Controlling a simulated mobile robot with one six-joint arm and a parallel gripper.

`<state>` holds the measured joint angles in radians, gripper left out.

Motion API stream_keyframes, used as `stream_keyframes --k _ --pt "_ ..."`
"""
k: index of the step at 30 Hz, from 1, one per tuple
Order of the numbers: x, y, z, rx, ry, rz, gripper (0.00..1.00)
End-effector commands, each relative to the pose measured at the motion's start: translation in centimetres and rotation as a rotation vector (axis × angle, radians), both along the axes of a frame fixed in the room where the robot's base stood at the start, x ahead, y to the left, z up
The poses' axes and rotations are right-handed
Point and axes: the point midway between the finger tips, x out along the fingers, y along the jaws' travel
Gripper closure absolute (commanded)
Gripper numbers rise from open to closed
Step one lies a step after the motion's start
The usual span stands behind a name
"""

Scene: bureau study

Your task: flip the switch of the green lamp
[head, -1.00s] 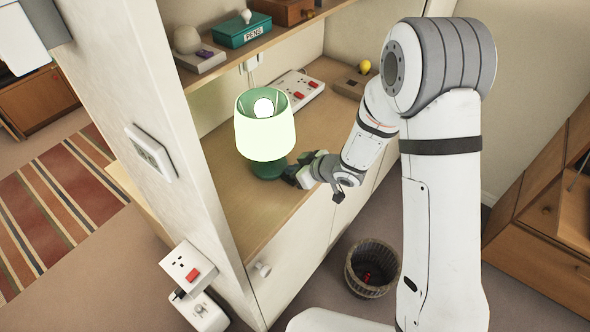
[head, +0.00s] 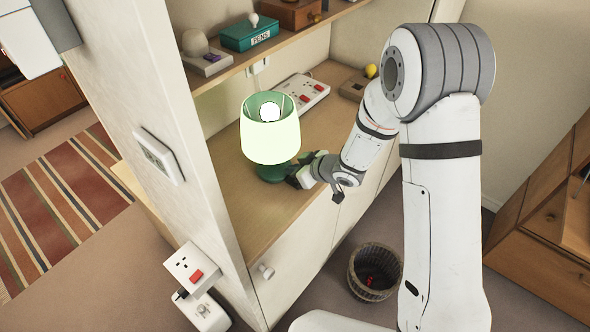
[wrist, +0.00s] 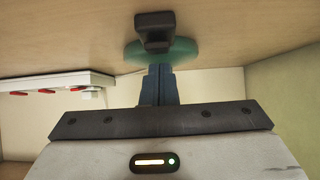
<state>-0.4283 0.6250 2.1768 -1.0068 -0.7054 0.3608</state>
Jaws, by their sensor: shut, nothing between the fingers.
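The green lamp (head: 270,135) stands on the wooden worktop, and its shade glows with a bright bulb inside. Its round green base (head: 275,172) also shows in the wrist view (wrist: 133,51). A dark block (wrist: 153,32), which looks like the lamp's switch, sits by the base in the wrist view; its position is not clear. My gripper (head: 294,181) is low at the right front of the base. Its fingers (wrist: 158,72) are shut together, empty, and point at the base and dark block. I cannot tell whether they touch.
A white socket strip with red switches (head: 303,93) lies behind the lamp. A shelf above holds a green pens box (head: 250,34). A brown box with a yellow knob (head: 357,85) is at the back right. A wall switch (head: 158,155) is on the left panel. A basket (head: 375,272) stands on the floor.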

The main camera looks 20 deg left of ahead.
Motion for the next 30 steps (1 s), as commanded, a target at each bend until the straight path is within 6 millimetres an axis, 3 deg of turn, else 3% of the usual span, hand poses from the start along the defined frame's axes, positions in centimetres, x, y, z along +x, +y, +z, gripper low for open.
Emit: stream_keyframes --k 15,30 --pt "-2.0 -5.1 4.2 0.001 -0.001 -0.002 1.0" --pt "-2.3 -5.7 4.6 0.0 0.001 -0.001 1.0"
